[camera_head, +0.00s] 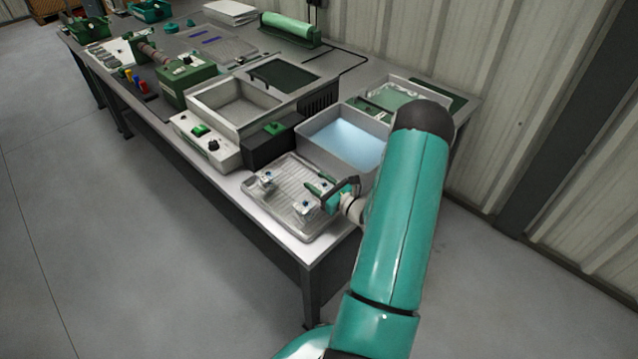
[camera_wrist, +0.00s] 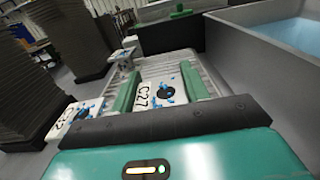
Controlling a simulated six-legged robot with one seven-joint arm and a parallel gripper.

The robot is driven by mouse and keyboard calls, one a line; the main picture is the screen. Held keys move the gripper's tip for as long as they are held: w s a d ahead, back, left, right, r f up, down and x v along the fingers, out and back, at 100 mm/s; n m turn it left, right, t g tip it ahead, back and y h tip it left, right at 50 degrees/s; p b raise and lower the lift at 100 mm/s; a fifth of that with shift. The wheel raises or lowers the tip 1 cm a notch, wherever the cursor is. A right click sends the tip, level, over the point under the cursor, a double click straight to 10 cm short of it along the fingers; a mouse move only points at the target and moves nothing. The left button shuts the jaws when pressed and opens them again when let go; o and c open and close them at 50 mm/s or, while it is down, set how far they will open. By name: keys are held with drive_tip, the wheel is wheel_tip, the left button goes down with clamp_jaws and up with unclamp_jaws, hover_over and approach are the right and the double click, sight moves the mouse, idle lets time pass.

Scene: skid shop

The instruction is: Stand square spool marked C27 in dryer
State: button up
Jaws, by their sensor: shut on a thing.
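The square spool marked C27 (camera_wrist: 162,92) is white with a dark centre hole and blue droplets. It sits between the two green fingers of my gripper (camera_wrist: 160,76), which is shut on it. In the head view my gripper (camera_head: 328,190) is over the right side of the ribbed metal tray (camera_head: 290,172) and mostly hides the spool. I cannot tell whether the spool still touches the tray. The steel box with an open basin and a front control panel (camera_head: 205,145), left of the tray, looks like the dryer.
Another marked spool (camera_wrist: 78,118) is close on the left, and a further one (camera_head: 267,180) stands at the tray's left. A tank of pale blue liquid (camera_head: 345,138) is behind the tray. A black block (camera_head: 268,148) stands between tray and steel box.

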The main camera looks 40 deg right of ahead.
drive_tip(key=o, duration=1.1)
drive_tip(key=shift+f, duration=0.1)
